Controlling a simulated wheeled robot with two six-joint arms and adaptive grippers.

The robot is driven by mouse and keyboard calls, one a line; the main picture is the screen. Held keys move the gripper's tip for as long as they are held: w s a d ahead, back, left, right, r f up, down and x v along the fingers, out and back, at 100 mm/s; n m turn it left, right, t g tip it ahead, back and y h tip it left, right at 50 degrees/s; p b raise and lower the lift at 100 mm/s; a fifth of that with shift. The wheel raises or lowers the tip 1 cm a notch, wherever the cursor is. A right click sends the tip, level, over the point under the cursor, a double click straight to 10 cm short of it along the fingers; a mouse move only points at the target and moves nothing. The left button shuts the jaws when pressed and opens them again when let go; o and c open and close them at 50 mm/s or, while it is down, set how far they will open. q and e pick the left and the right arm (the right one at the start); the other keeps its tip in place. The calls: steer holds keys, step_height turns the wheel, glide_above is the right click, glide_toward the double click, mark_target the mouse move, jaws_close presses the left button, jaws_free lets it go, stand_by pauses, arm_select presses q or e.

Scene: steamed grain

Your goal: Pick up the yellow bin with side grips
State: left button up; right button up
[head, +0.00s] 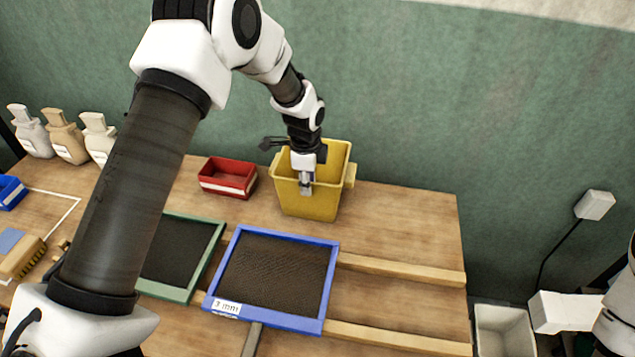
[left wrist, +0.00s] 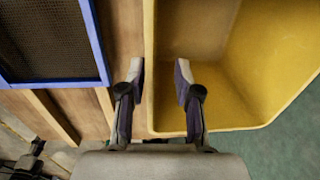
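The yellow bin (head: 325,205) stands upright on the wooden table near its back edge, with a grip (head: 350,175) jutting from its right side. My left gripper (head: 306,187) points down at the bin's near wall. In the left wrist view my left gripper (left wrist: 160,75) is open, with one finger outside the wall and one inside the yellow bin (left wrist: 220,95). Gaps show between the fingers and the wall. My right gripper is not in view.
A red bin (head: 228,190) stands left of the yellow bin. A blue-framed sieve (head: 325,262) and a green-framed sieve (head: 205,268) lie in front. Wooden rails (head: 400,269) run to the right. Tabletop right of the bin is clear; green wall (head: 440,110) behind.

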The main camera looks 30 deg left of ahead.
mark_target(310, 206)
arm_select(q)
steer(key=f, duration=0.2)
steer(key=f+p, duration=0.1)
steer(key=f, duration=0.1)
steer(key=f+p, duration=0.1)
steer(key=f, duration=0.1)
steer(key=shift+s+d, duration=0.1)
steer(key=shift+d, duration=0.15)
steer(key=shift+a+f, duration=0.1)
jaws_close()
